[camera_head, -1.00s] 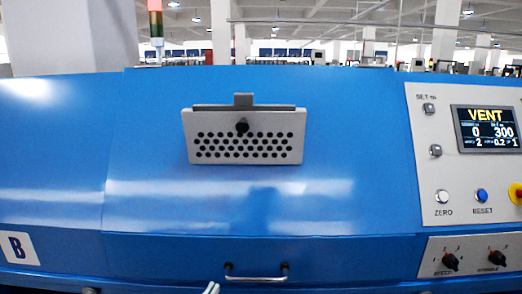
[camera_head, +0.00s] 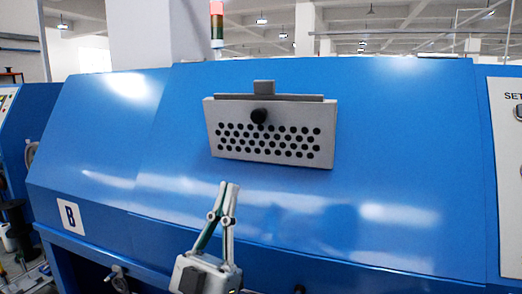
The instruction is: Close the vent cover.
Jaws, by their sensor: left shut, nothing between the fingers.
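The vent cover (camera_head: 271,149) is a grey plate with rows of round holes and a black knob (camera_head: 259,116) near its upper middle. It sits on the sloped blue machine face, with a grey bar and tab (camera_head: 264,87) along its top edge. Whether it lies flush or stands slightly off the face is hard to tell. My left gripper (camera_head: 230,186) is below the cover and apart from it, pointing up. Its fingers are together and empty. My right gripper is not in view.
The blue machine (camera_head: 390,140) fills most of the view. A "B" label (camera_head: 70,217) is at its lower left. A light panel (camera_head: 508,150) is cut off at the right edge. A red and amber signal lamp (camera_head: 216,22) stands behind. The face around the cover is clear.

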